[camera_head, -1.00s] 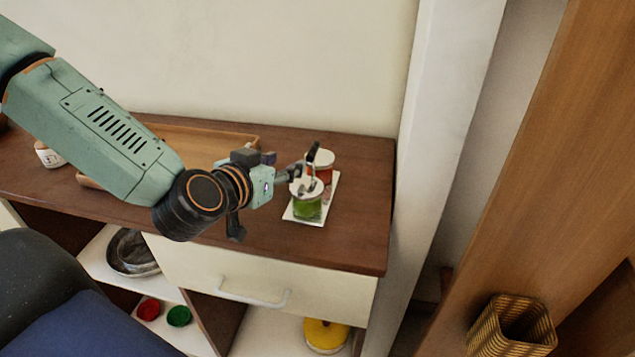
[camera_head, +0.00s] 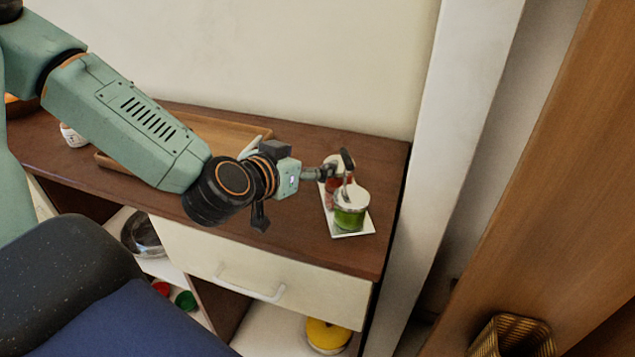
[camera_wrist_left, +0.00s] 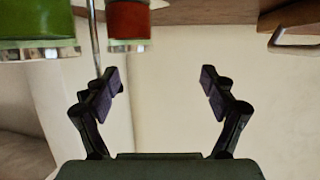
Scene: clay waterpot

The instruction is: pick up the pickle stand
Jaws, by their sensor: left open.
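The pickle stand is a white tray (camera_head: 355,234) with a green jar (camera_head: 350,215), a red jar (camera_head: 331,188) partly hidden behind it, and an upright handle with a dark top (camera_head: 347,158). It stands on the dark brown counter near its right end. My left gripper (camera_head: 330,171) reaches in from the left beside the handle, above the red jar. In the left wrist view its two fingers (camera_wrist_left: 160,90) are apart with nothing clearly between them. The thin metal rod (camera_wrist_left: 95,40) shows by the left-hand finger; I cannot tell whether they touch. My right gripper is out of view.
A wooden tray (camera_head: 225,135) lies behind my left arm on the counter (camera_head: 280,235). A small white jar (camera_head: 72,136) stands at the far left. Below are a drawer with a handle (camera_head: 250,285) and open shelves. A white pillar (camera_head: 455,150) rises right of the counter.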

